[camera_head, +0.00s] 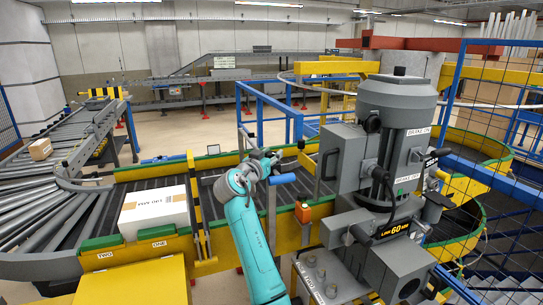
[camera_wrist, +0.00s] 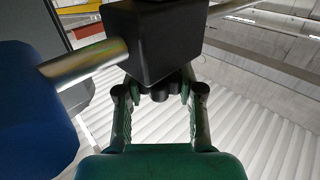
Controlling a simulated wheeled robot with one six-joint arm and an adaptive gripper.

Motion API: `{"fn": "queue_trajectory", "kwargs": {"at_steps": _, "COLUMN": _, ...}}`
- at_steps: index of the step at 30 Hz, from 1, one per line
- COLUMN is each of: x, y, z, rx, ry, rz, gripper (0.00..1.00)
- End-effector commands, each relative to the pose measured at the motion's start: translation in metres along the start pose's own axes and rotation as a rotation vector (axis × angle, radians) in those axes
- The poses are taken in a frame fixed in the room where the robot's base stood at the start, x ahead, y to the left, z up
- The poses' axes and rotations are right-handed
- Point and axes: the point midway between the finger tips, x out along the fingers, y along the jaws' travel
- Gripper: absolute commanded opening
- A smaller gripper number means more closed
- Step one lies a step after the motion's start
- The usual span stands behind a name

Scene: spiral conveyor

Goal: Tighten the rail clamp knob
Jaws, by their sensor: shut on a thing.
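The rail clamp shows in the wrist view as a black block (camera_wrist: 155,45) on a bright metal rod. The dark lobed knob (camera_wrist: 159,95) sits at the block's lower face, partly in shadow. My gripper (camera_wrist: 160,90) has one finger on each side of the knob and is shut on it, its green body below. Part of the grip is hidden by the block. The knob is too small to make out there.
A white box (camera_head: 154,213) lies on the conveyor at left. A yellow-black post (camera_head: 195,190) is close on the left. A blue shape (camera_wrist: 35,115) fills the wrist view's left.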

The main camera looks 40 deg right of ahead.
Motion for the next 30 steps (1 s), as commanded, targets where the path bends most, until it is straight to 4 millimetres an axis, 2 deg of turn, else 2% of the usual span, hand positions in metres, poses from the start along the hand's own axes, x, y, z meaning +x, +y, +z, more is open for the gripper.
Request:
{"fn": "queue_trajectory", "kwargs": {"at_steps": 12, "x": 0.0003, "y": -0.0008, "z": -0.0004, "rx": -0.001, "ry": 0.0, "rz": 0.208, "gripper": 0.02}}
{"fn": "queue_trajectory", "kwargs": {"at_steps": 30, "x": 0.0004, "y": -0.0002, "z": 0.0006, "rx": -0.001, "ry": -0.001, "rz": 0.244, "gripper": 0.02}}
